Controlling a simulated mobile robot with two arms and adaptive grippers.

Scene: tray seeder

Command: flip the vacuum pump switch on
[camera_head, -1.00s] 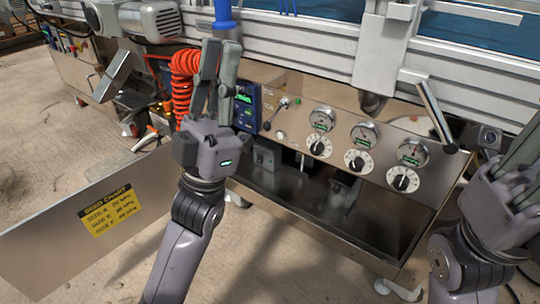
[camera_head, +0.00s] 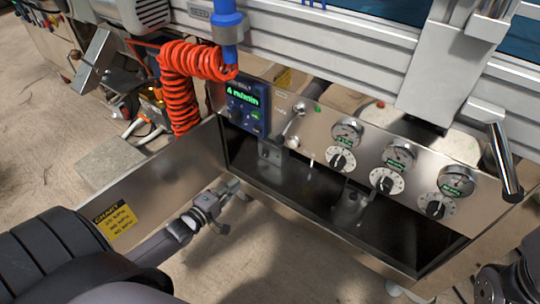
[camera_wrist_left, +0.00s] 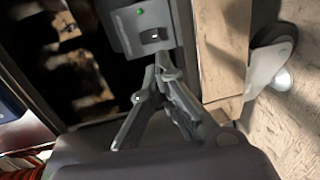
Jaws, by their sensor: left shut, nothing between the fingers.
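In the left wrist view a grey switch box (camera_wrist_left: 140,32) carries a black rocker switch (camera_wrist_left: 154,36) and a small lit green lamp. A grey box (camera_head: 270,153) inside the open cabinet in the head view appears to be the same one. My left gripper (camera_head: 236,187) is shut and empty, low in front of the cabinet's left end. In the left wrist view its fingertips (camera_wrist_left: 163,62) are together just below the rocker in the picture; contact cannot be told. The rocker's position is unclear. My right gripper (camera_head: 527,264) is only partly visible at the lower right edge.
The steel panel (camera_head: 313,137) above the cabinet opening holds a blue flow display (camera_head: 247,106), a toggle lever, gauges and dials. An orange coiled hose (camera_head: 180,95) hangs to its left. A side plate (camera_head: 155,185) with a yellow chart stands at left.

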